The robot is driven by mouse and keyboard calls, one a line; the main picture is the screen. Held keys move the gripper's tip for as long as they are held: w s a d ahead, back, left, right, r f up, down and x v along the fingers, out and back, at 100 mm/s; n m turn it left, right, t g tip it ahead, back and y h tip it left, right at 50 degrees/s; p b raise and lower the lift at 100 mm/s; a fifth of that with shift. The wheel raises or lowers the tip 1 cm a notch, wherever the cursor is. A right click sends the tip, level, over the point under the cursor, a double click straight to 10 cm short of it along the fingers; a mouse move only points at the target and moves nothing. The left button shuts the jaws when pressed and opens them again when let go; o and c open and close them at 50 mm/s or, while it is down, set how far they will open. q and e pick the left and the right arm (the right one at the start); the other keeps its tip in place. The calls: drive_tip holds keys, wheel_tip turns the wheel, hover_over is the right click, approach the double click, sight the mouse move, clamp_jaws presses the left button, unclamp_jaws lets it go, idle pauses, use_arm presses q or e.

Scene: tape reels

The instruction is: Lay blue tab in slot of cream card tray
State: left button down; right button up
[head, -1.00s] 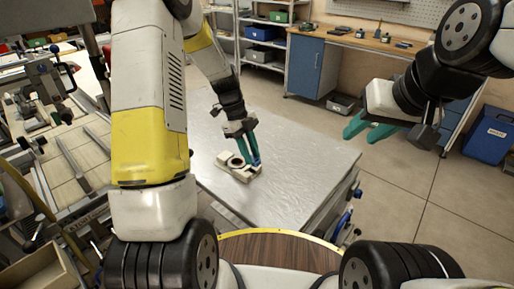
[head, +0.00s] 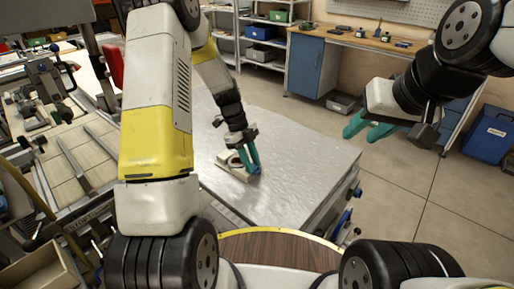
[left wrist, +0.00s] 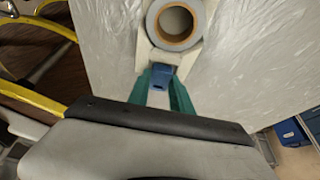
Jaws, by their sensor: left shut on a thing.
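The cream card tray (head: 238,175) lies on the grey metal-topped table, with a tape reel on it; it also shows in the left wrist view (left wrist: 150,58). My left gripper (head: 254,170) reaches down at the tray's near right end, its teal fingers shut on the blue tab (left wrist: 161,76). In the left wrist view the tab sits between the fingertips, at the tray's end just below the reel (left wrist: 175,22). The slot is hidden, so I cannot tell whether the tab lies in it. My right gripper (head: 358,135) is open and empty, raised right of the table.
The metal tabletop (head: 300,160) is clear around the tray. A workbench with a blue cabinet (head: 305,68) and a shelf stand behind. A blue bin (head: 488,135) is on the floor at right. A fixture bench (head: 85,150) is at left.

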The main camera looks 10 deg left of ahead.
use_arm(q)
drive_tip(key=c, duration=1.1)
unclamp_jaws()
drive_tip(key=shift+f, duration=0.15)
drive_tip(key=shift+c, duration=0.2)
drive_tip(key=shift+r, duration=0.5)
drive_tip(key=s+a+r+n+t, duration=0.1)
drive_tip(key=a+r+n, duration=0.1)
drive_tip(key=r, duration=0.7)
drive_tip(key=a+r+n+t, duration=0.1)
drive_tip(key=a+r+n, duration=0.1)
drive_tip(key=r, duration=0.7)
drive_tip(key=s+r+n+t, duration=0.3)
drive_tip(key=s+r+n, duration=0.1)
drive_tip(key=s+n, duration=0.5)
drive_tip(key=s+r+n+t+y, duration=0.1)
drive_tip(key=s+r+n+t, duration=0.2)
drive_tip(key=s+n, duration=0.7)
drive_tip(key=shift+d+r+n+y, duration=0.25)
drive_tip(key=shift+r+n+y, duration=0.05)
drive_tip(key=shift+r, duration=0.95)
